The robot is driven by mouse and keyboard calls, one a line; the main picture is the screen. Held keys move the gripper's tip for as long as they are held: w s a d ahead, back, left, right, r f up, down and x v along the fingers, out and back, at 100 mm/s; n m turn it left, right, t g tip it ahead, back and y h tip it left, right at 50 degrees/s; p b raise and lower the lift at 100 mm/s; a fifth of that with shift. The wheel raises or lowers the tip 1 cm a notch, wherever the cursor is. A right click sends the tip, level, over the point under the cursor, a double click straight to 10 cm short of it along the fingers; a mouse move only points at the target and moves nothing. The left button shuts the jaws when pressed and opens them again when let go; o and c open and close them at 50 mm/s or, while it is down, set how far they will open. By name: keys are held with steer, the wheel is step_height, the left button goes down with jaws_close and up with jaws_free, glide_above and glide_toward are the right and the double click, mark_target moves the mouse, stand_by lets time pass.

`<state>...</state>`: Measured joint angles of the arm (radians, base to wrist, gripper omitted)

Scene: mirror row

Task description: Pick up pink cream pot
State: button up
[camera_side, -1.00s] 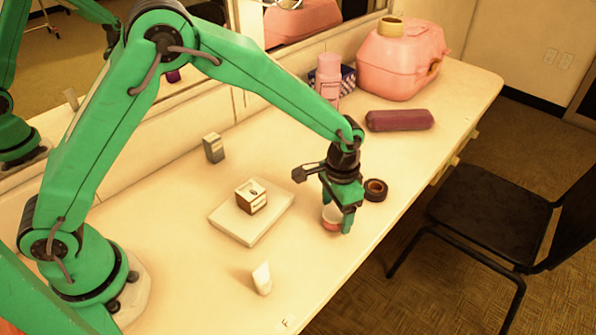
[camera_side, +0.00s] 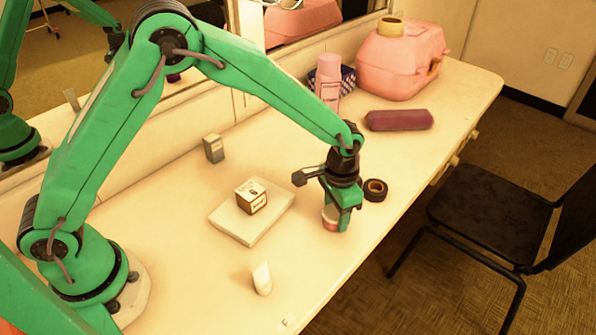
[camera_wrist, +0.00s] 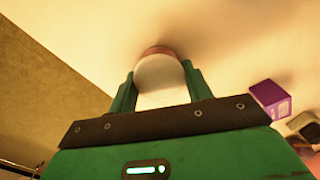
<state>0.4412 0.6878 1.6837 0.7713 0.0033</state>
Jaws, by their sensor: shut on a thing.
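The pink cream pot (camera_side: 331,222) is a small round pot with a whitish upper part and a pink lower part. It stands upright between the fingers of my gripper (camera_side: 339,214), which points down near the front edge of the table. In the wrist view, my gripper (camera_wrist: 160,88) is shut on the pot (camera_wrist: 158,72), one finger on each side. The fingers hide part of the pot in the side view. Its base is at or very near the tabletop; I cannot tell whether there is a gap.
A dark tape roll (camera_side: 375,190) lies close behind the gripper. A small box (camera_side: 251,196) sits on a pale board (camera_side: 238,228). A white tube (camera_side: 262,278) stands in front. A purple case (camera_side: 400,120), pink bottle (camera_side: 328,82) and pink carrier (camera_side: 402,62) are farther back. A chair (camera_side: 490,205) is right.

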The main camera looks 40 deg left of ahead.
mark_target(337, 213)
steer(key=shift+r, duration=0.2)
steer(key=shift+r, duration=0.5)
steer(key=r, duration=0.3)
steer(key=shift+s+d+r, duration=0.1)
steer(key=shift+s+d, duration=0.1)
steer(key=s+d+r, duration=0.6)
steer(key=s, duration=0.3)
steer(key=shift+s+r, duration=0.15)
steer(key=shift+r, duration=0.05)
